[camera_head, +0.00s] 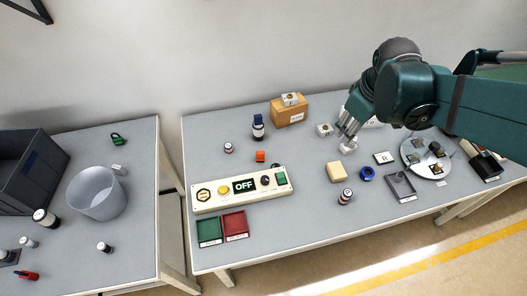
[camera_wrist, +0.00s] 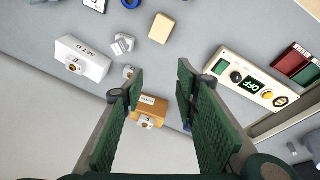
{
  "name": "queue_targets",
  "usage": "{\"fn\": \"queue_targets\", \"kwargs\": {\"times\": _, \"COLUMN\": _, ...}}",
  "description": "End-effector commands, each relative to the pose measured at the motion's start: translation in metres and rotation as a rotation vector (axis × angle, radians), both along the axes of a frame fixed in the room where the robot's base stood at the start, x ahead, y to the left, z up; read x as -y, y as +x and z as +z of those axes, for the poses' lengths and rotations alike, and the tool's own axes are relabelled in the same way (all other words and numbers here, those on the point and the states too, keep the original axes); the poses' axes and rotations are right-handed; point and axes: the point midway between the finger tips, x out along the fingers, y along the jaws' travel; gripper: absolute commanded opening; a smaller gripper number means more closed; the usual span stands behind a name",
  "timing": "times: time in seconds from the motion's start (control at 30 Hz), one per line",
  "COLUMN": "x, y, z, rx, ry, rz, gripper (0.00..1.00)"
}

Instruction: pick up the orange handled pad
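A small orange object (camera_head: 260,156), which fits the orange handled pad, lies on the right-hand table just behind the control box with the OFF display. It is too small to make out a handle, and I cannot find it in the wrist view. My gripper (camera_head: 346,140) is above the same table, to the right of the orange object and well apart from it. In the wrist view my gripper (camera_wrist: 160,78) has its two green fingers spread with nothing held between them. A cardboard box shows beyond the gap.
The control box (camera_head: 240,188) stands in front of the orange object. A dark bottle (camera_head: 258,128) and the cardboard box (camera_head: 288,112) stand behind it. A pale yellow block (camera_head: 336,172) lies to the right. Green (camera_head: 209,231) and red (camera_head: 235,224) trays sit at the front.

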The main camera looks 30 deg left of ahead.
Motion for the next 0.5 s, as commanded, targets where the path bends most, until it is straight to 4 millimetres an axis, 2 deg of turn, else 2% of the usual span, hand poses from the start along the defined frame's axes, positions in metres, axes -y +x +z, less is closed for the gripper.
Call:
{"fn": "queue_targets", "kwargs": {"times": 0.03, "x": -0.013, "y": 0.002, "z": -0.006, "rx": -0.005, "ry": -0.009, "rz": 0.035, "gripper": 0.3}}
{"fn": "queue_targets", "kwargs": {"times": 0.5, "x": -0.113, "y": 0.005, "z": -0.061, "rx": -0.063, "ry": -0.092, "rz": 0.347, "gripper": 0.3}}
